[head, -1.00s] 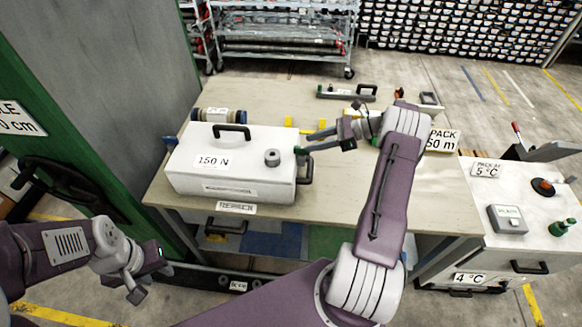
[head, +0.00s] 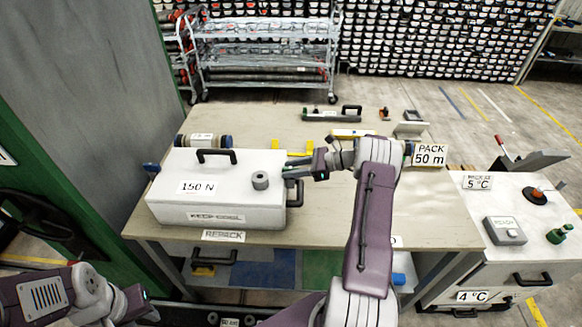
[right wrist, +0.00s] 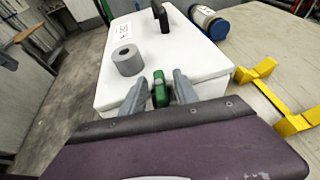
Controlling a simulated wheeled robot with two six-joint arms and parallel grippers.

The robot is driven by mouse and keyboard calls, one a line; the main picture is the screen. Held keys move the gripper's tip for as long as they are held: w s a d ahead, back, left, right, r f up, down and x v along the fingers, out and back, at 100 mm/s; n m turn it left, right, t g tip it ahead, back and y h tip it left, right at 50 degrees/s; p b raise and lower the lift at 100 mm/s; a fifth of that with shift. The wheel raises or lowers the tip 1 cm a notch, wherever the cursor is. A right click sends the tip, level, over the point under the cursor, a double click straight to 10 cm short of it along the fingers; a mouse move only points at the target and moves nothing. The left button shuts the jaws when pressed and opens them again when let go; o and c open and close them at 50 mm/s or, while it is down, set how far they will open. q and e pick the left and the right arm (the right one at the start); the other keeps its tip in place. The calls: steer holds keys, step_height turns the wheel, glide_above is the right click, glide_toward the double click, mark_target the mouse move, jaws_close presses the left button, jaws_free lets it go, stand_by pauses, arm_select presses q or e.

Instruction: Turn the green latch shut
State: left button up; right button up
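The white box (head: 222,210) marked 150 N stands on the workbench, with its lid down. The green latch (right wrist: 160,92) shows in the right wrist view at the box's near edge, standing upright between my right fingers. My right gripper (right wrist: 160,90) is open, one finger on each side of the latch. Whether either finger touches it, I cannot tell. In the head view my right gripper (head: 291,170) is at the box's right end and mostly hides the latch. My left gripper (head: 143,306) is low at the left, away from the box; its fingers are unclear.
A grey knob (head: 260,180) and a black handle (head: 215,154) stand on the lid. A black side handle (head: 297,193) is just below my right gripper. A roll (head: 203,140) lies behind the box. Yellow brackets (right wrist: 270,95) lie on the bench beside it.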

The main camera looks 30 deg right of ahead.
steer(key=shift+w+a, duration=0.15)
steer(key=shift+a, duration=0.05)
jaws_close()
steer(key=shift+w+f+n+g+b, duration=0.1)
steer(key=shift+f+n+g+b, duration=0.25)
steer(key=shift+b, duration=0.65)
steer(key=shift+r+n+g+y, duration=0.25)
steer(key=shift+n+g+y, duration=0.1)
steer(key=shift+y, duration=0.05)
steer(key=shift+r, duration=0.1)
jaws_free()
